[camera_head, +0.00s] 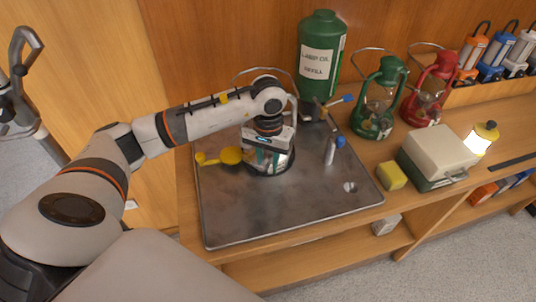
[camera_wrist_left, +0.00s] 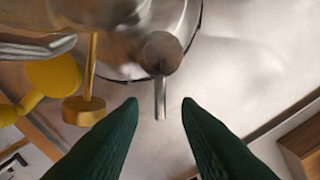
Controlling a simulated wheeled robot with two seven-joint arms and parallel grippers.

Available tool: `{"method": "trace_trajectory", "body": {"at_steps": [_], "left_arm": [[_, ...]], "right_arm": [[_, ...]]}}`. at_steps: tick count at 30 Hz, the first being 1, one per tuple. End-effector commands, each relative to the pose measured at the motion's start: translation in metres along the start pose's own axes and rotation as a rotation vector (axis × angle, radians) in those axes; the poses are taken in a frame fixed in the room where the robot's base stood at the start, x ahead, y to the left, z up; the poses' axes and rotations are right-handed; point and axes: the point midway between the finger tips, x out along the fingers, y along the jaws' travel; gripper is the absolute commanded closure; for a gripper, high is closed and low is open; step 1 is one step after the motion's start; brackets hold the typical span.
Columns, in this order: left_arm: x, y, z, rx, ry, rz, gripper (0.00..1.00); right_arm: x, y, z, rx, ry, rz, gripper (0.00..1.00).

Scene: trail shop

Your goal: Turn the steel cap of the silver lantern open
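The silver lantern (camera_head: 283,163) stands on the metal tray, mostly hidden under my left gripper (camera_head: 267,145). In the left wrist view the lantern's shiny metal body (camera_wrist_left: 130,25) fills the upper left. A round steel cap (camera_wrist_left: 161,53) with a narrow steel stem sits at its edge. My left gripper also shows in the wrist view (camera_wrist_left: 160,102), with two dark green fingers apart. The stem's end lies in line with the gap between the fingertips. No contact is visible. A brass rod with a knob (camera_wrist_left: 84,108) is left of the cap. My right gripper is not in view.
The metal tray (camera_head: 235,222) has clear room at the front. A yellow funnel (camera_head: 229,155) lies left of the lantern. A small blue-topped bottle (camera_head: 331,150) stands right. Behind are a green oil bottle (camera_head: 318,60), green lantern (camera_head: 378,95) and red lantern (camera_head: 428,90).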

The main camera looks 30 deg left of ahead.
Motion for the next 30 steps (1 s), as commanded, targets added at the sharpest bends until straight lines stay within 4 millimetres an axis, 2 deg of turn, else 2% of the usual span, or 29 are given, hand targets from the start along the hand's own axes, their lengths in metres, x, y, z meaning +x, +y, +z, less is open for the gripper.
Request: {"method": "trace_trajectory", "body": {"at_steps": [9, 15, 23, 30], "left_arm": [[0.004, 0.000, 0.000, 0.000, 0.000, 0.000, 0.70], [0.003, 0.000, 0.000, 0.000, 0.000, -0.001, 1.00], [0.004, -0.001, 0.000, -0.009, 0.000, -0.001, 1.00], [0.006, -0.004, 0.001, -0.093, -0.001, -0.001, 1.00]], "right_arm": [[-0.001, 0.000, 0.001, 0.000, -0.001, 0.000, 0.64], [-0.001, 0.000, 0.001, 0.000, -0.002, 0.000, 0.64], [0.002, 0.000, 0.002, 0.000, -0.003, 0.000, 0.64], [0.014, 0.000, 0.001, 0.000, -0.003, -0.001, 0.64]]}}
